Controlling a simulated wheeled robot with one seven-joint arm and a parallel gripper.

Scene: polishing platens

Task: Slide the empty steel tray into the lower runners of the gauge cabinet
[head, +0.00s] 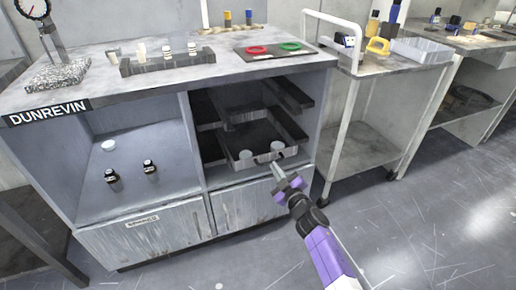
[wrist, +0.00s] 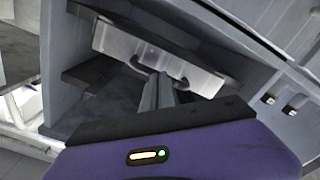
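The gauge cabinet (head: 196,150) has an open right bay with dark runners, an upper pair (head: 287,93) and a lower pair (head: 286,124). The steel tray (head: 263,159) is partly in this bay at the lower level, its front towards me. Its pale front (wrist: 118,42) with a dark handle shows in the wrist view. The tray's rear contact with the runners is hidden.
The left bay holds two dark bottles (head: 150,166) and a white disc (head: 109,146). Drawer fronts (head: 250,202) lie below the bays. A white-framed cart (head: 362,140) stands close on the right. The floor (head: 420,215) in front is clear.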

